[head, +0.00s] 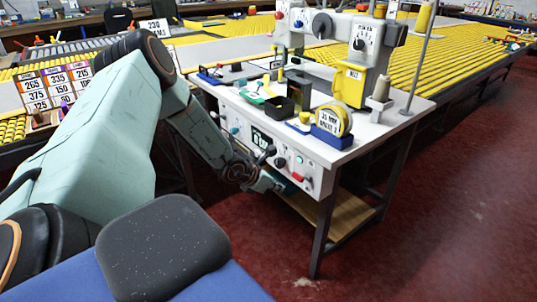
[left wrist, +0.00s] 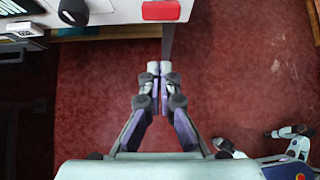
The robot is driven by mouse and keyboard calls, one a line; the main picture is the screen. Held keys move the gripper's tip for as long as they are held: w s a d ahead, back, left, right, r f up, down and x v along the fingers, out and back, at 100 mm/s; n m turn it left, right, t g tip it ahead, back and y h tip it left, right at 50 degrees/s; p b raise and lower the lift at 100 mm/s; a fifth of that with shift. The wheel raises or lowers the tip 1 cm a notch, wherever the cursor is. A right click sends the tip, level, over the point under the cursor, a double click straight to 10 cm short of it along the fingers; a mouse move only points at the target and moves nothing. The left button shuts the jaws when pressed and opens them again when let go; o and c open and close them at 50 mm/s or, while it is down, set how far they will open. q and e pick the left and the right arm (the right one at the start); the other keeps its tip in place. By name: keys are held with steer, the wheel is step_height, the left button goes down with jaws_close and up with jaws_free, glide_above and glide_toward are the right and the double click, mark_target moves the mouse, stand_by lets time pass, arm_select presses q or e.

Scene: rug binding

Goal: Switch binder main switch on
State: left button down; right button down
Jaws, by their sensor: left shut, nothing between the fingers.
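The binder (head: 345,32) stands on a white table, and its control panel (head: 258,138) runs along the table's front edge. The panel has several knobs and a red control (head: 297,177) near its right end; I cannot read which is the main switch or its position. A red block (left wrist: 160,10) on the white edge shows at the top of the left wrist view. My left gripper (head: 273,184) is low at the panel's front, just left of the red control. In the left wrist view (left wrist: 160,68) it is shut and empty, its tips apart from the red block.
A wooden shelf (head: 350,215) is under the table. The red floor (head: 440,200) to the right is clear.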

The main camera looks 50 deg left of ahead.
arm_select(q)
steer(key=p+v, duration=0.4)
steer(key=shift+s+d+r, duration=0.1)
steer(key=shift+s+r, duration=0.05)
steer(key=shift+r, duration=0.3)
stand_by(0.4)
